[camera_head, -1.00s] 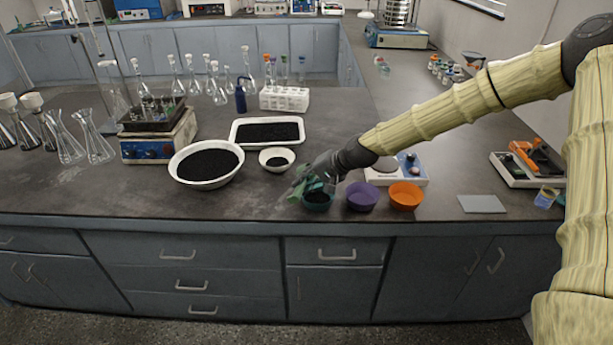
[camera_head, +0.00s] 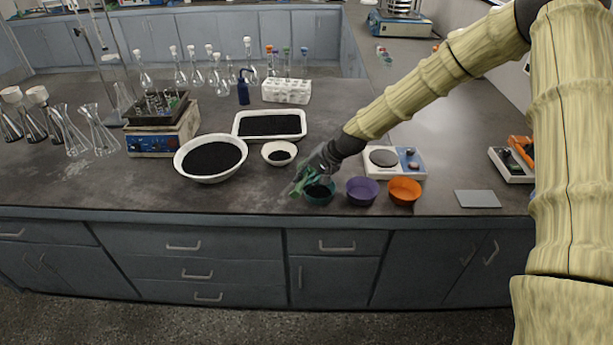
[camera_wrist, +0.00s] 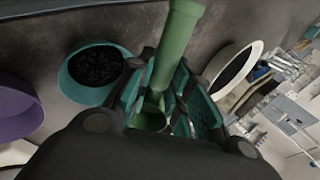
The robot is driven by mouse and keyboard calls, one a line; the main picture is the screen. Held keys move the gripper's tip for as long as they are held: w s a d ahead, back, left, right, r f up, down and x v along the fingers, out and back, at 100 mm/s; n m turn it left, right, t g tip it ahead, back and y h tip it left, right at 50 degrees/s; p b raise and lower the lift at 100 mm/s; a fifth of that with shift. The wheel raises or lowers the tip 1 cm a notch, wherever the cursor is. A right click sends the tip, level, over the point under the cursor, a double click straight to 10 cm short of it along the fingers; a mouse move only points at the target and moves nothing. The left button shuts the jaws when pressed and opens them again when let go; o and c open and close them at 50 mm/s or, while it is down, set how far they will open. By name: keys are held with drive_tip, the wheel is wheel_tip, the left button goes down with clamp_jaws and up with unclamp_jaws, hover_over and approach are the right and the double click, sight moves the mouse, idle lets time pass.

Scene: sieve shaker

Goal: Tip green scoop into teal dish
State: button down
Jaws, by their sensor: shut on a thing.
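The teal dish (camera_head: 319,196) stands near the front edge of the bench with black granules in it. It also shows in the wrist view (camera_wrist: 78,88). My gripper (camera_head: 310,178) is just left of and above the dish, shut on the green scoop (camera_head: 297,186). In the wrist view the green scoop (camera_wrist: 178,48) runs between the fingers, its handle pointing away from my wrist. The part of the scoop near the palm looks empty, though the fingers hide some of it. I cannot tell whether the scoop touches the dish.
A purple bowl (camera_head: 362,191) and an orange bowl (camera_head: 404,191) stand right of the dish. A small white bowl (camera_head: 279,153), a large white bowl (camera_head: 211,140) and a white tray (camera_head: 304,127) hold black material behind it. A balance (camera_head: 394,163) stands behind the bowls.

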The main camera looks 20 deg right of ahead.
drive_tip(key=shift+a+r+g+h+p, duration=0.15)
drive_tip(key=shift+r+g+h+p, duration=0.25)
drive_tip(key=shift+p, duration=0.8)
drive_tip(key=shift+w+a+g+h+p, duration=0.15)
drive_tip(key=shift+g+h+p, duration=0.55)
drive_tip(key=shift+h+p, duration=1)
drive_tip(key=shift+g+h+p, duration=0.5)
drive_tip(key=shift+h+p, duration=0.1)
drive_tip(key=shift+p, duration=0.55)
drive_tip(key=shift+a+r+g+h, duration=0.1)
drive_tip(key=shift+g+h, duration=0.2)
drive_tip(key=shift+h, duration=0.2)
drive_tip(key=shift+g+h, duration=0.3)
drive_tip(key=shift+h, duration=0.1)
